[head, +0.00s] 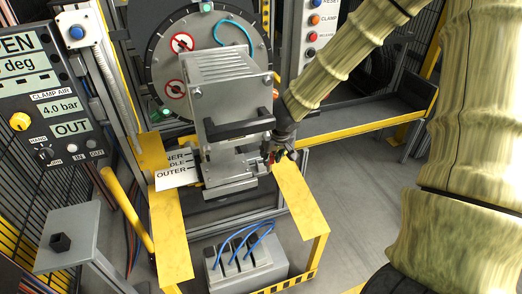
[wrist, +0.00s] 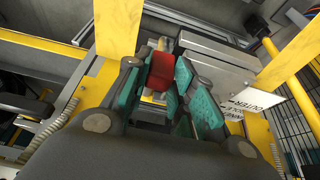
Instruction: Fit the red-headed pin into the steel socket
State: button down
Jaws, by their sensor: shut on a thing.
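The red head of the pin (wrist: 160,72) shows in the wrist view between the teal pads of my gripper (wrist: 170,85). My gripper is shut on it. In the head view my gripper (head: 277,154) is small and dark, at the right side of the steel clamp block (head: 230,165); only a speck of red shows there. In the wrist view the steel block (wrist: 215,62) lies just beyond and right of the pin head. I cannot make out the socket's opening, nor tell whether the pin is in it.
A white sign reading INNER, MIDDLE, OUTER (head: 176,178) sticks out left of the block. Yellow frame rails (head: 300,195) flank the block on both sides. A large grey clamp housing (head: 228,90) stands above it. A grey box with blue hoses (head: 245,265) sits below.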

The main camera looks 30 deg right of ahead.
jog(key=w+d+p, duration=0.2)
jog(key=w+p, duration=0.2)
jog(key=w, duration=0.5)
jog(key=shift+s+d+f+b, duration=0.1)
jog(key=shift+f+b, duration=0.2)
jog(key=shift+f, duration=1.25)
jog(key=shift+s+f+b, duration=0.1)
jog(key=shift+f+b, duration=0.2)
jog(key=shift+f, duration=1.25)
jog(key=shift+w+f, duration=0.25)
jog(key=shift+f, duration=0.35)
jog(key=shift+s+r, duration=0.1)
jog(key=shift+r, duration=0.1)
jog(key=c, duration=1.2)
grip_release()
jog(key=shift+r, duration=0.1)
jog(key=v, duration=1.1)
jog(key=shift+s+r+p, duration=0.25)
jog(key=shift+r+p, duration=0.05)
jog(key=shift+r, duration=0.05)
